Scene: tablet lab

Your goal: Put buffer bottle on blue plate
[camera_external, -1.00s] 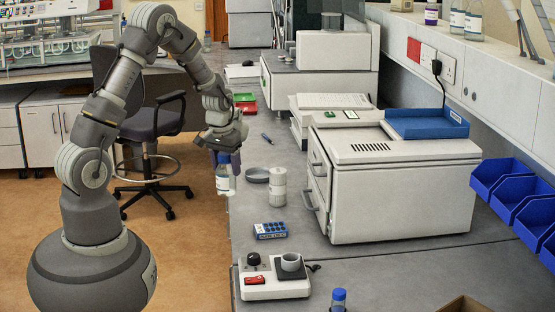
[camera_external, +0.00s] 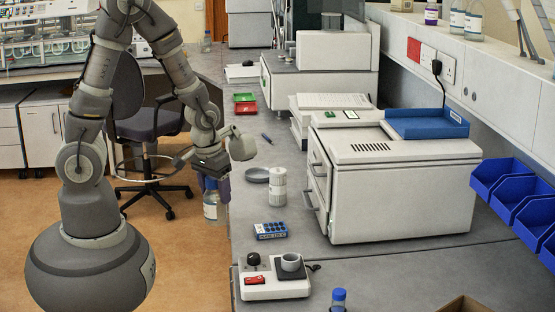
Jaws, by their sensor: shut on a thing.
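The buffer bottle (camera_external: 211,207) is clear with a white label. My gripper (camera_external: 214,184) is shut on its top, hiding the cap, and holds it upright. In the picture the bottle hangs in front of the floor, just left of the bench's left edge. The only flat blue, plate-like thing I see is a blue tray (camera_external: 427,123) on top of the white boxy machine (camera_external: 400,190), to the right of my gripper. It looks empty.
On the grey bench (camera_external: 340,262) near the bottle are a white canister (camera_external: 277,188), a grey dish (camera_external: 256,175), a blue rack (camera_external: 271,231) and a mixer (camera_external: 272,279). A blue-capped bottle (camera_external: 338,300) stands at the front. Blue bins (camera_external: 515,200) line the right.

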